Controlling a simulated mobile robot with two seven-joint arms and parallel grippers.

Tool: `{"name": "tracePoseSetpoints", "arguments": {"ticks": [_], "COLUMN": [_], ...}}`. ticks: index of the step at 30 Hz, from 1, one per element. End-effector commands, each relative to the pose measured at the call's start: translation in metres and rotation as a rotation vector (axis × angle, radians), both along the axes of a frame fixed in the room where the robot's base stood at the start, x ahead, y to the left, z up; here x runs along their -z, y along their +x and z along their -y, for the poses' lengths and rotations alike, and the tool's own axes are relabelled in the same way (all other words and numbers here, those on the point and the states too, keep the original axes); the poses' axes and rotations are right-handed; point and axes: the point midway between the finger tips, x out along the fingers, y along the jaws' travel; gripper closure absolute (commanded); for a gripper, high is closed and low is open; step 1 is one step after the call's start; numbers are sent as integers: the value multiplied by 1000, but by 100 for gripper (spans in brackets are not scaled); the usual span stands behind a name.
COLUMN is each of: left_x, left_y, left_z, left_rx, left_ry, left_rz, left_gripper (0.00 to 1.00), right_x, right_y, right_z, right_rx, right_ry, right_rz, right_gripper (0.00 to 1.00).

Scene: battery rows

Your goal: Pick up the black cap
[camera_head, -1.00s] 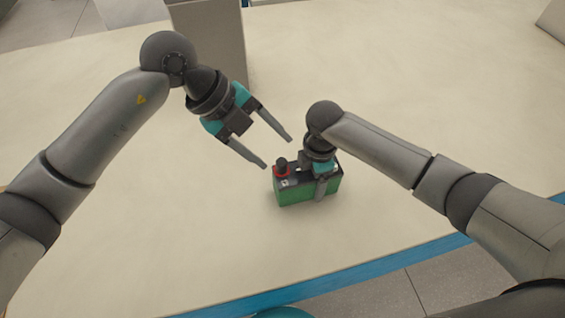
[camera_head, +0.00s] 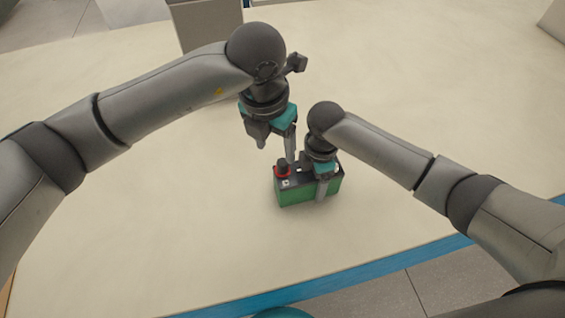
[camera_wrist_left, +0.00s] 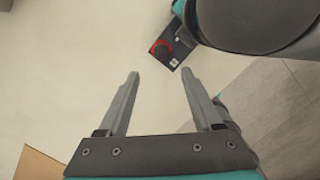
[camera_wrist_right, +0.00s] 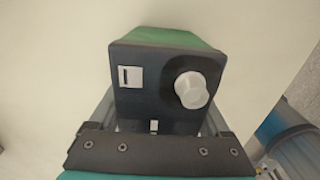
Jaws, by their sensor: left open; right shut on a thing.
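The black cap (camera_head: 282,164) sits on a red ring at the left end of the green battery (camera_head: 308,191). In the left wrist view the cap (camera_wrist_left: 161,50) shows beyond the fingertips, near the top. My left gripper (camera_head: 276,151) is open and empty, pointing down a little above and beside the cap; its exact gap to the cap is hard to tell. My right gripper (camera_head: 322,190) is shut on the battery. The black cap is not visible there.
The battery stands on a large cream table (camera_head: 170,230) with a blue front edge (camera_head: 300,290). A grey box-like block (camera_head: 207,25) stands at the back. The table to the left and front of the battery is clear.

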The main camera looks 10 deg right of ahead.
Motion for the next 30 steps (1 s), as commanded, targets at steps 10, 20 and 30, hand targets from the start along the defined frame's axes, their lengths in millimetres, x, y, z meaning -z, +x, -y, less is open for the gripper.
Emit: {"name": "tracePoseSetpoints", "arguments": {"ticks": [10, 20, 30], "left_x": [28, 64, 66], "left_y": [6, 14, 15], "left_z": [7, 16, 16], "left_rx": [-2, -2, -2], "left_ry": [-1, -2, -2], "left_rz": [-2, -1, 0], "left_gripper": [34, 34, 43], "right_x": [-1, -1, -1], "right_y": [1, 1, 1], "right_z": [1, 0, 0], "right_rx": [2, 1, 1], "right_ry": [-1, -1, -1], "right_rz": [3, 3, 3], "right_gripper": [100, 100, 100]}}
